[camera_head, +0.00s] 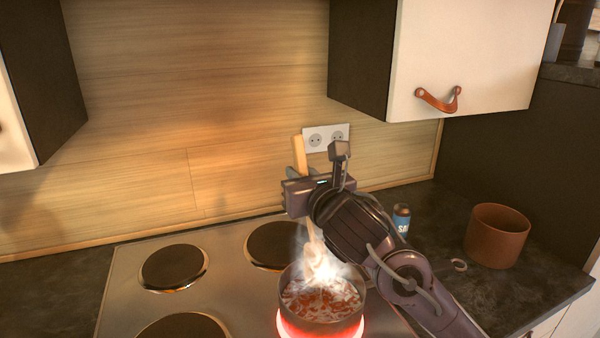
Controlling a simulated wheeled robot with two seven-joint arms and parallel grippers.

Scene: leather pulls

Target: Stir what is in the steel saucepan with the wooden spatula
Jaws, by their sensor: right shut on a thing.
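The steel saucepan (322,318) stands on a red-glowing burner at the front right of the hob. It holds reddish and pale pieces, and steam rises from it. My right gripper (300,196) is above the saucepan, shut on the wooden spatula (300,155). The spatula's handle end sticks up above the gripper. Its lower part runs down toward the pan's contents, and its tip is blurred by steam, so I cannot tell how deep it sits. My left gripper is not in view.
The hob (225,252) has other dark burners at left and behind the pan. A blue-labelled salt container (401,220), a small ring-shaped item (459,265) and a brown pot (497,236) stand on the right counter. A wall cabinet with a leather pull (438,100) hangs above.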

